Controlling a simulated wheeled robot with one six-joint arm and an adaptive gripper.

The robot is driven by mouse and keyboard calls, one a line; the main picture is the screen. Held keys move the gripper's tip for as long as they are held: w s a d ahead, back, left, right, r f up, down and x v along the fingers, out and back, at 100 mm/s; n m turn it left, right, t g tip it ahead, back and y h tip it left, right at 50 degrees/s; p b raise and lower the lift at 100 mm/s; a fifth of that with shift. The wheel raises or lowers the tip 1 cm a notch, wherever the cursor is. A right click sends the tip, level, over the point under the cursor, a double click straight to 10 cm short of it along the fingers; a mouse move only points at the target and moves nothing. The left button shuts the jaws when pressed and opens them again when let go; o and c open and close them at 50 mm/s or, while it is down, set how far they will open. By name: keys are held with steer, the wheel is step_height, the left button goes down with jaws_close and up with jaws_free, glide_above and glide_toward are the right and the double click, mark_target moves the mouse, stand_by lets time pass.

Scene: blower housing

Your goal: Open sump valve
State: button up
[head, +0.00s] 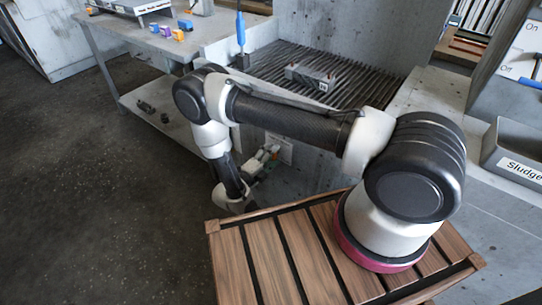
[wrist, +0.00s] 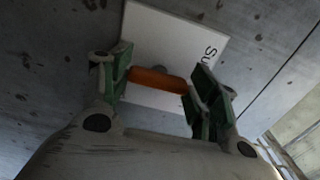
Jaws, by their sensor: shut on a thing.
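The sump valve's orange handle (wrist: 150,79) lies in front of a white plate (wrist: 180,40) on a grey wall in the wrist view. The plate's black lettering is partly visible, beginning "Su". My gripper (wrist: 160,88) has its green-padded fingers at the two ends of the handle and is shut on it. The handle runs nearly level in the wrist picture, slightly tilted. In the head view my gripper (head: 260,170) is at the wall low below the slatted grate, beside the white plate (head: 279,148); the handle is hard to make out there.
A slatted grate (head: 350,85) with a grey metal block (head: 310,77) lies above the valve wall. A metal table (head: 165,45) with small coloured blocks stands at the left. A grey bin labelled "Sludge" (head: 515,150) is at the right. Open floor (head: 90,190) lies at the left.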

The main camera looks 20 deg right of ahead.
steer(key=o, duration=1)
steer(key=v, duration=1.2)
